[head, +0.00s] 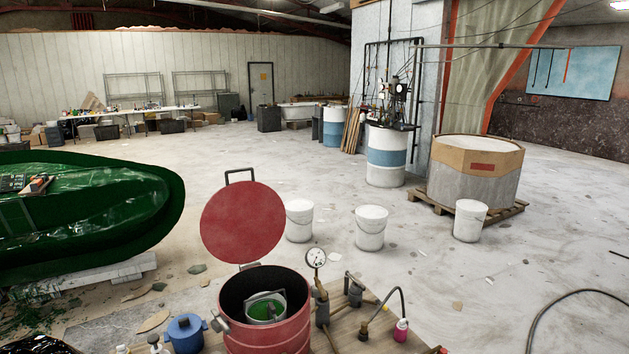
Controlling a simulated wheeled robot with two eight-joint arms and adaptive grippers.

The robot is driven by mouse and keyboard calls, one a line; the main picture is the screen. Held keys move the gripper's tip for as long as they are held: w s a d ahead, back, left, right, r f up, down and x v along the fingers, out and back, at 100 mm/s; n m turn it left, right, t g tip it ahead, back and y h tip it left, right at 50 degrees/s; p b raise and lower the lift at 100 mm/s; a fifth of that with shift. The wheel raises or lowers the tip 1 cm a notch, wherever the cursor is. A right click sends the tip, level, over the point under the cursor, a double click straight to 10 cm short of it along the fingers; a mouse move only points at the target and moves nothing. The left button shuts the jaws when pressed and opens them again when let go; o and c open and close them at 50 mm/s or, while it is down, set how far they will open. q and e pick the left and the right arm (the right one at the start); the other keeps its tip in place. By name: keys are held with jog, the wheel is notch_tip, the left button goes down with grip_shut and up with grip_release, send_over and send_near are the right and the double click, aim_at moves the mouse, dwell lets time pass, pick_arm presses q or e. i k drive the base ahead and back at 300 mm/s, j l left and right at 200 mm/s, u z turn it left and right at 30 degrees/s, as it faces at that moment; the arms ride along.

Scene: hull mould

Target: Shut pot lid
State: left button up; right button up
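The red pot (268,333) stands on the wooden table at the bottom centre, its mouth open. Its round red lid (243,222) stands raised and tilted up behind the mouth, with a dark handle (240,175) at its top edge. A grey cup with green contents (266,307) sits inside the pot. A grey clamp or knob (220,322) shows at the pot's left side. The lower part of the pot is cut off by the frame. Neither of my grippers can be made out in the head view.
A pressure gauge (316,258) on a pipe stands close to the pot's right. A blue small pot (186,332) is at its left, and a pink bottle (401,330) is further right. White buckets (370,228) stand on the floor behind. The green hull mould (90,215) lies left.

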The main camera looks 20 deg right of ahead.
aim_at(242, 222)
jog(key=z, duration=0.35)
jog(key=u, duration=0.7)
jog(key=l+u, duration=0.85)
jog(key=k+l+u, duration=0.15)
jog(key=l+u, duration=0.25)
